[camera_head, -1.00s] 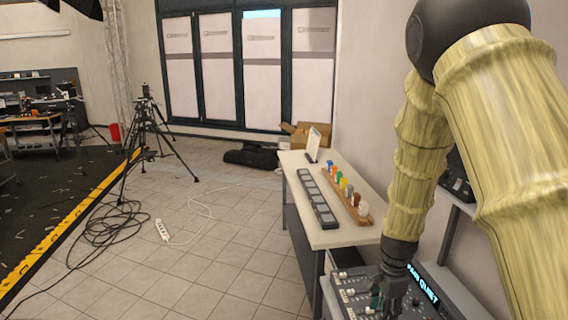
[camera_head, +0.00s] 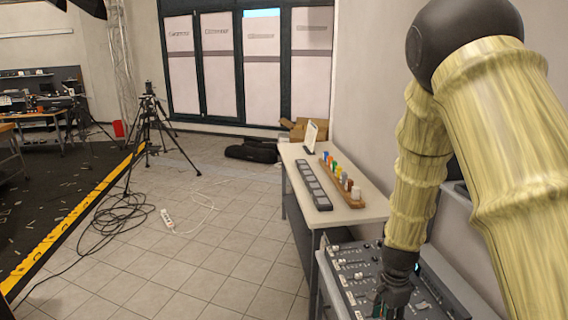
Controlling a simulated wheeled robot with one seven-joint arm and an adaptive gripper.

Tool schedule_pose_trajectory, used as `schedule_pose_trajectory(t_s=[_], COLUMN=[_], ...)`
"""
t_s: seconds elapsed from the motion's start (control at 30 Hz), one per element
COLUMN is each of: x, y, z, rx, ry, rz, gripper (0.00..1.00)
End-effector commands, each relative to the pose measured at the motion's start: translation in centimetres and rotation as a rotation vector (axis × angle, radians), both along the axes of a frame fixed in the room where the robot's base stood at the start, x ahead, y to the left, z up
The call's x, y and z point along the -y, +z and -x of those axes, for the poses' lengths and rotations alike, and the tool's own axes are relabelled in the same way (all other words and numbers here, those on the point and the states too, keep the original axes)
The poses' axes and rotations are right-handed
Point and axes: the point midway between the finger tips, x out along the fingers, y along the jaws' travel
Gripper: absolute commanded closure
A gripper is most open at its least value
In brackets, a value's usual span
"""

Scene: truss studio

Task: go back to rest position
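My arm comes in from the right edge and hangs down, covered in a yellow-green bamboo-like sleeve. My gripper (camera_head: 391,300) is at the bottom right, low over a dark mixing console (camera_head: 352,262) with rows of knobs and sliders. The gripper is dark against the dark console, so its fingers do not show clearly. I cannot tell whether it touches the console.
A narrow table (camera_head: 370,212) stands along the right wall. It carries a dark segmented strip (camera_head: 313,186), a wooden rack (camera_head: 338,181) of several coloured pieces and a white card (camera_head: 310,136). A tripod (camera_head: 150,125), loose cables (camera_head: 115,215) and a power strip (camera_head: 167,220) occupy the floor; tiles between are clear.

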Motion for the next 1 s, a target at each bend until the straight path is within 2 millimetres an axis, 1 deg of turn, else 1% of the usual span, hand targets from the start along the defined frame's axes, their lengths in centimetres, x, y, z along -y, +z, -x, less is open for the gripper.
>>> schedule_pose_trajectory(t_s=[0.03,0.27,0.37,0.47,0.57,0.6,0.67,0.7,0.77,0.8,0.87,0.9,1.0], x=[-0.1,0.1,0.3,0.4,0.4,0.4,0.3,0.2,-0.1,-0.2,-0.5,-0.8,-1.5], y=[-0.9,-4.8,-6.8,-9.4,-12.6,-13.9,-15.6,-16.8,-18.3,-19.3,-20.6,-21.4,-23.0], z=[0.4,2.8,4.3,6.4,9.2,10.5,12.5,13.8,15.8,17.3,19.3,20.8,24.1], rx=[-0.005,-0.018,-0.026,-0.037,-0.048,-0.052,-0.057,-0.06,-0.062,-0.065,-0.065,-0.065,-0.059], ry=[0.022,0.138,0.205,0.291,0.405,0.458,0.538,0.591,0.671,0.723,0.801,0.853,0.977], rz=[0.005,0.029,0.041,0.052,0.062,0.064,0.067,0.068,0.066,0.064,0.058,0.054,0.04], gripper=[0.62,0.62,0.62,0.62,0.62,0.62,0.62,0.62,0.62,0.62,0.62,0.62,0.62])
